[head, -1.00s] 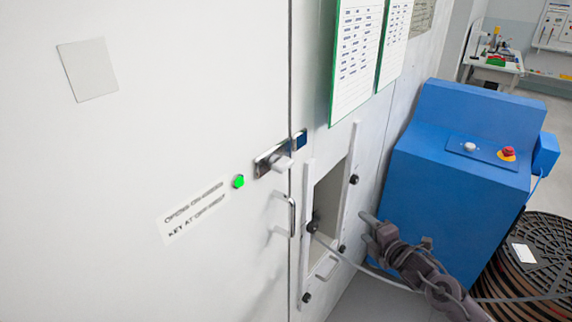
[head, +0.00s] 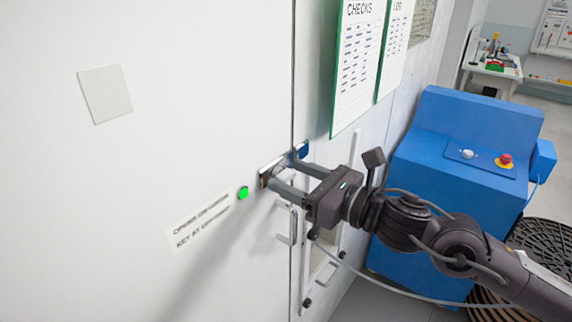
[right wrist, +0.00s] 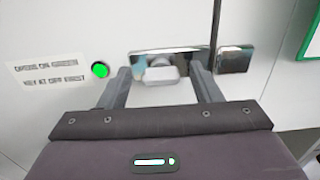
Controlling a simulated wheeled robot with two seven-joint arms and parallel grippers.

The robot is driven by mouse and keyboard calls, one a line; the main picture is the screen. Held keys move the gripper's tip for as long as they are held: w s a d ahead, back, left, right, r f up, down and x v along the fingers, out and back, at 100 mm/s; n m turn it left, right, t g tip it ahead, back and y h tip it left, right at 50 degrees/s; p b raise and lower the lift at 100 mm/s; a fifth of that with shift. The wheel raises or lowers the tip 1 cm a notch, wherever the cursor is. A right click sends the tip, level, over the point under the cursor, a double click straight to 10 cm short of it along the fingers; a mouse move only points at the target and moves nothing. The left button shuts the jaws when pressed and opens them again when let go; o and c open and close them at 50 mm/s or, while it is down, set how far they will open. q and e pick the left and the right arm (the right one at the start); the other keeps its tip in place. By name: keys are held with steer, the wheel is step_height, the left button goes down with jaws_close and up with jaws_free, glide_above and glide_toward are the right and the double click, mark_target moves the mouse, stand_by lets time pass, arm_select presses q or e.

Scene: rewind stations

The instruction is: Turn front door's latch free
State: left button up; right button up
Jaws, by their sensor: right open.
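The front door (head: 190,130) is a large white panel, closed in its frame. Its latch is a shiny plate (head: 265,175) with a pale turn knob (right wrist: 162,74), lying level at the door's right edge. A separate shiny keeper (right wrist: 235,60) sits across the door gap. My right gripper (head: 288,176) is open at the latch. In the right wrist view its fingers stand left and right of the knob, with gaps on both sides. The fingers partly hide the latch in the head view. My left gripper is not in view.
A lit green lamp (head: 243,193) and a printed label (head: 202,222) are left of the latch. A door handle (head: 292,225) is below it. Green-edged sheets (head: 358,75) hang at the upper right. A blue console (head: 450,140) with a red button (head: 504,160) stands to the right.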

steer(key=shift+p+x, duration=0.3)
steer(key=shift+x, duration=0.8)
steer(key=shift+d, duration=0.1)
steer(key=c, duration=1)
